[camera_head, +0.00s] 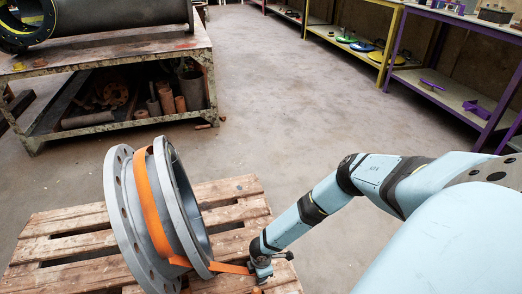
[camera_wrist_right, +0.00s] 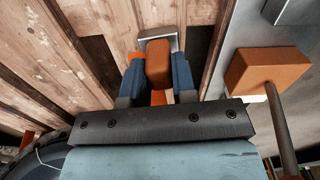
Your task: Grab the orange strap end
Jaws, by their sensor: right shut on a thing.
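A grey flanged pipe piece (camera_head: 126,215) stands on its side on a wooden pallet (camera_head: 232,190), with an orange strap (camera_head: 150,203) around its middle. The orange strap end (camera_head: 231,268) stretches right from the pipe's base, low over the pallet, to my right gripper (camera_head: 260,274). In the right wrist view, the orange end piece (camera_wrist_right: 159,62) sits between the two blue fingers of my right gripper (camera_wrist_right: 159,75), which is shut on it. A grey metal bracket-like part (camera_wrist_right: 160,36) shows just beyond the fingertips. My left gripper is not in view.
A worn metal table (camera_head: 120,60) with a large dark pipe (camera_head: 120,15) stands at the back left. Yellow and purple shelves (camera_head: 455,90) line the right. Open floor (camera_head: 270,100) lies between. An orange block-shaped part (camera_wrist_right: 265,70) is right of the fingers in the wrist view.

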